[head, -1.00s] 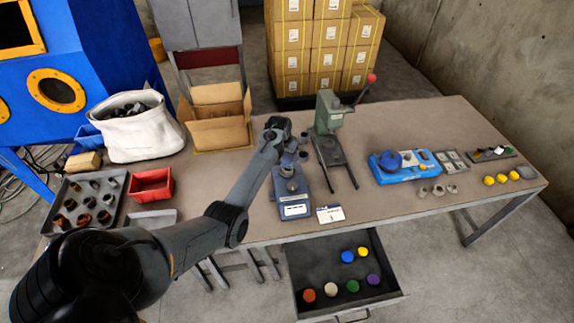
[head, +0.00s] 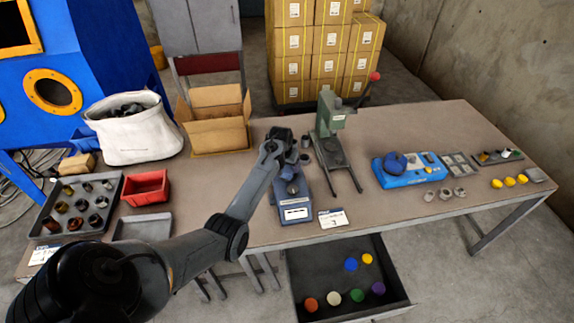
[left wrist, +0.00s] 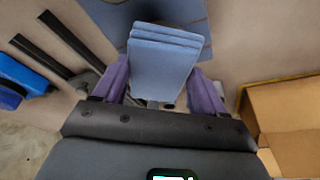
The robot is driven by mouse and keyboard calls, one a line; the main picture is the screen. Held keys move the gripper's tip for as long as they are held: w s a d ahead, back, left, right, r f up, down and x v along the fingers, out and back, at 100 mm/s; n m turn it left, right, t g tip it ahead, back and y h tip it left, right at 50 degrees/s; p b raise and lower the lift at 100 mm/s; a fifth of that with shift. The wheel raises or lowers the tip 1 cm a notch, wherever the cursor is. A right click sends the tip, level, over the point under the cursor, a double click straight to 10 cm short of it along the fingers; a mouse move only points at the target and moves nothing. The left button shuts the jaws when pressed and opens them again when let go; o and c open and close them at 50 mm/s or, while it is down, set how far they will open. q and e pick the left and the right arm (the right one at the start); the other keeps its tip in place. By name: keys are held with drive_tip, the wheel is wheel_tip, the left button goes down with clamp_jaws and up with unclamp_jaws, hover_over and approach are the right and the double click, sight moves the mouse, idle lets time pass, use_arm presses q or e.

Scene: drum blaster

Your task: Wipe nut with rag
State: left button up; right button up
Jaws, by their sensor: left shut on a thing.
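My left gripper shows from behind in the head view (head: 281,148), above the blue-grey fixture (head: 295,213) near the table's middle. In the left wrist view its purple fingers (left wrist: 162,85) are shut on a folded, layered blue rag (left wrist: 165,55). Part of a metal piece (head: 292,189) shows on the fixture under the gripper; I cannot tell whether it is the nut, or whether the rag touches it. Several ring-like metal parts stand in a dark tray (head: 43,226) at the left. My right gripper is not in view.
A green press (head: 332,118) stands close right of the fixture, with a label card (head: 333,218) in front. An open cardboard box (head: 218,132) and a red bin (head: 147,187) are to the left. A blue device (head: 410,178) stands to the right. A drawer (head: 400,277) is open below.

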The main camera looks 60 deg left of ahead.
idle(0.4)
use_arm(q)
drive_tip(key=shift+f, duration=0.35)
drive_tip(key=shift+w+a+f, duration=0.1)
drive_tip(key=shift+w+a+b, duration=0.45)
drive_tip(key=shift+w+b, duration=0.25)
drive_tip(key=shift+b, duration=0.35)
drive_tip(key=shift+w+a, duration=0.1)
